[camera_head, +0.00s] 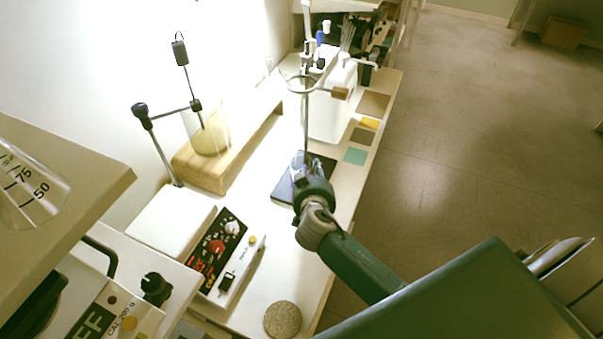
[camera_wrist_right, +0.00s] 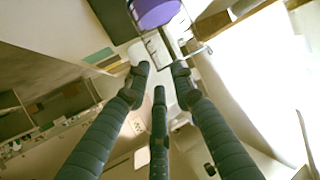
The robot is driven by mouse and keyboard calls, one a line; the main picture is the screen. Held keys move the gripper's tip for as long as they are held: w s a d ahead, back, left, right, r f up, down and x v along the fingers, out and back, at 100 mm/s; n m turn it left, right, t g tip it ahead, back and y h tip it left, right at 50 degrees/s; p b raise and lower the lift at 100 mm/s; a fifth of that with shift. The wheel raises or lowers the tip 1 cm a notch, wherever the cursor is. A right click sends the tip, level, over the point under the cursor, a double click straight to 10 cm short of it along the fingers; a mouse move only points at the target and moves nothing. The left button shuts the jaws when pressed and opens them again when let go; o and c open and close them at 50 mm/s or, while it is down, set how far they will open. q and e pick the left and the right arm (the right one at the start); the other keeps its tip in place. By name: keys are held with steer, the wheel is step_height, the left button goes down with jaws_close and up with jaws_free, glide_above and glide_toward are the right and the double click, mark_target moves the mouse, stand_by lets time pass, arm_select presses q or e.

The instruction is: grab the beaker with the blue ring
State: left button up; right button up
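My right gripper (camera_head: 311,187) is over the white bench, beside a dark square pad (camera_head: 284,190). Its dark fingers (camera_wrist_right: 160,75) stand apart with nothing visible between them in the right wrist view. A small clear, bluish object (camera_head: 299,162) shows just behind the gripper; it is partly hidden and I cannot tell whether it is the beaker with the blue ring. A purple-blue round thing (camera_wrist_right: 155,12) is cut off at the top of the wrist view, beyond the fingertips. A glass beaker (camera_head: 207,137) with yellowish content stands on a wooden stand; no blue ring shows on it. My left gripper is not in view.
A metal stand with a ring clamp (camera_head: 302,84) rises behind the gripper, near a white container (camera_head: 332,108). A control box (camera_head: 217,249) and round cork-like disc (camera_head: 282,319) lie nearer. A graduated glass vessel (camera_head: 30,190) is at far left. Open floor lies right.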

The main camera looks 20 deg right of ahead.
steer(key=shift+x, duration=1.1)
jaws_close()
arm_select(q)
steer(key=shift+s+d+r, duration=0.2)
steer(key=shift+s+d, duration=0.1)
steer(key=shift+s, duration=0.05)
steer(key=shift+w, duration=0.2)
